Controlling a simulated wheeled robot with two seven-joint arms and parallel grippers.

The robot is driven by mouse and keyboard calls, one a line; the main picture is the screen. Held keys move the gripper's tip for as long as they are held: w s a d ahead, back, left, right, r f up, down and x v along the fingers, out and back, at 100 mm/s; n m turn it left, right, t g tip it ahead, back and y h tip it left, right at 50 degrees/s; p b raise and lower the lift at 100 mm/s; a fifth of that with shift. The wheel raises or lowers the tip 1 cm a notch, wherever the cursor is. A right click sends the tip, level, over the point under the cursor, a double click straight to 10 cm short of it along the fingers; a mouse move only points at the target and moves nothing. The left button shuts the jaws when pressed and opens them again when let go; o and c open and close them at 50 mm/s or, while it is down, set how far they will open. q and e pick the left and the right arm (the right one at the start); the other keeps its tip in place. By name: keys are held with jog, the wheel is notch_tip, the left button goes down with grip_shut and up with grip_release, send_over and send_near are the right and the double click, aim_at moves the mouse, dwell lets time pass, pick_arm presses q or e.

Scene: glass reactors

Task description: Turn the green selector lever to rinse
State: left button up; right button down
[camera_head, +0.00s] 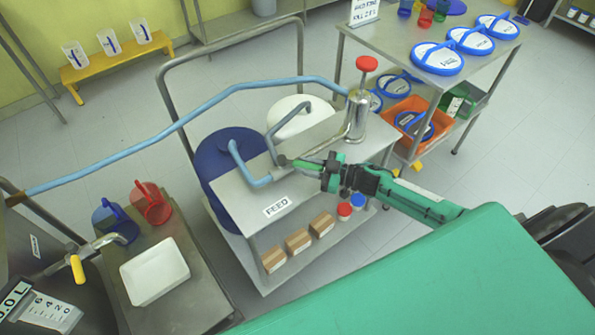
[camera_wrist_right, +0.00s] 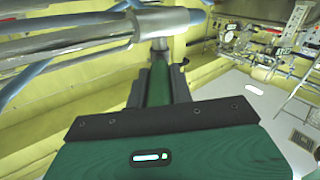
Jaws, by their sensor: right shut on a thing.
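The green selector lever (camera_head: 303,164) sits on the pipe fitting above the FEED cart, at the junction of the grey-blue pipes. It points to the right, toward my right gripper. My right gripper (camera_head: 325,170) is shut on the lever's end. In the right wrist view the green lever (camera_wrist_right: 159,80) runs up between the fingers to a metal pipe (camera_wrist_right: 120,30). No rinse mark can be made out. My left gripper is not in view.
The FEED cart (camera_head: 250,204) carries a steel cylinder with a red knob (camera_head: 357,115) close beside my right gripper. A blue hose (camera_head: 235,88) arches over the cart. A bench at lower left holds a white tray (camera_head: 154,271) and two jugs. A steel table stands at upper right.

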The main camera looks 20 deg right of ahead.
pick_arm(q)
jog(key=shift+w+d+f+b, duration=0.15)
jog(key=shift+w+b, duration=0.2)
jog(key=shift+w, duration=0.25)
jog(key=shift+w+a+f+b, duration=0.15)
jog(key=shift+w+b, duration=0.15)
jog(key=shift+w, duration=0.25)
pick_arm(e)
jog(key=shift+w+d+n+g+y, duration=0.15)
jog(key=shift+w+n+g+y, duration=0.05)
jog(key=shift+n+g+y, duration=0.25)
jog(key=shift+w+d+n+g+y, duration=0.15)
jog(key=shift+w+n+g+y, duration=0.15)
jog(key=shift+g, duration=0.25)
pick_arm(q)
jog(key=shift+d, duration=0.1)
pick_arm(e)
jog(key=shift+s, duration=0.1)
jog(key=c, duration=1.2)
grip_release()
jog(key=shift+c, duration=0.2)
pick_arm(q)
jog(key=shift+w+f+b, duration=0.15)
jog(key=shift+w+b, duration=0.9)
jog(key=shift+b, duration=0.1)
pick_arm(e)
jog(key=v, duration=1.3)
jog(key=shift+s+d, duration=0.2)
jog(key=shift+d, duration=0.15)
